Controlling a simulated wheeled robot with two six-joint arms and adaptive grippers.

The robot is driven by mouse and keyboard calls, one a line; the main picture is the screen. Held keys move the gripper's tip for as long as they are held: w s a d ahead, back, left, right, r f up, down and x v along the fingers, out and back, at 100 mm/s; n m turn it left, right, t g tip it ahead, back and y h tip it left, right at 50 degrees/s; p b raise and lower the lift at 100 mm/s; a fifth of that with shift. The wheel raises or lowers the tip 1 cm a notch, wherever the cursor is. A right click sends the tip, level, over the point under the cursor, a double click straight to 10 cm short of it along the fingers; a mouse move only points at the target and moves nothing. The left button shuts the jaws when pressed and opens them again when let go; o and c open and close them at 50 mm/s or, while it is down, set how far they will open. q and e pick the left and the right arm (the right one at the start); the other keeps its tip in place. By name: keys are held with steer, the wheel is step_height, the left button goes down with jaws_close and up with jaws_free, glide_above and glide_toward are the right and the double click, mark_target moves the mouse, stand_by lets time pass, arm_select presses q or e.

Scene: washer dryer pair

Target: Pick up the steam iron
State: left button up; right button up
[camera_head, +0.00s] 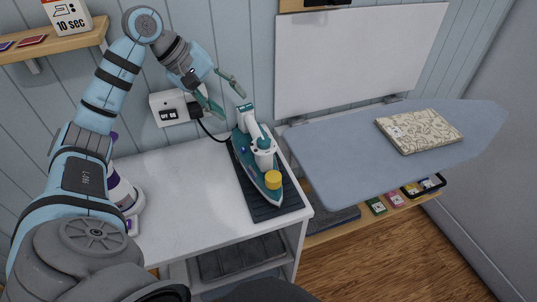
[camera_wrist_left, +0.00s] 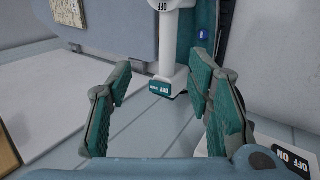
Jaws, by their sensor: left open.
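The steam iron (camera_head: 243,140) is teal and white with a yellow cap. It lies flat on a dark ribbed mat (camera_head: 282,205) on the white cabinet top (camera_head: 185,210). My left gripper (camera_head: 231,102) is open and empty, above the rear end of the iron, near the wall. In the left wrist view, the iron's white handle (camera_wrist_left: 171,52) shows beyond and between the two spread fingers (camera_wrist_left: 163,105). I see no contact between them. Most of the iron's body is cut off in that view. My right gripper is not in view.
A wall outlet (camera_head: 168,108) with a black cord is just left of the iron. A purple and white object (camera_head: 124,190) stands on the left of the cabinet. A blue ironing board (camera_head: 345,150) with a folded patterned cloth (camera_head: 419,130) is on the right. A shelf (camera_head: 60,43) hangs upper left.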

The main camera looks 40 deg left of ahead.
mark_target(252, 129)
arm_select(q)
steer(key=f, duration=0.1)
steer(key=w+d+f, duration=0.1)
steer(key=f, duration=0.1)
steer(key=d+f, duration=0.1)
steer(key=f, duration=0.1)
steer(key=shift+w+d+f, duration=0.15)
steer(key=shift+d+f, duration=0.05)
steer(key=shift+f, duration=0.05)
steer(key=x, duration=0.4)
steer(key=p+x, duration=0.1)
steer(key=x, duration=0.1)
steer(key=shift+w+a+f, duration=0.15)
steer(key=shift+w+f, duration=0.1)
steer(key=shift+f, duration=0.15)
steer(key=shift+w, duration=0.1)
jaws_close()
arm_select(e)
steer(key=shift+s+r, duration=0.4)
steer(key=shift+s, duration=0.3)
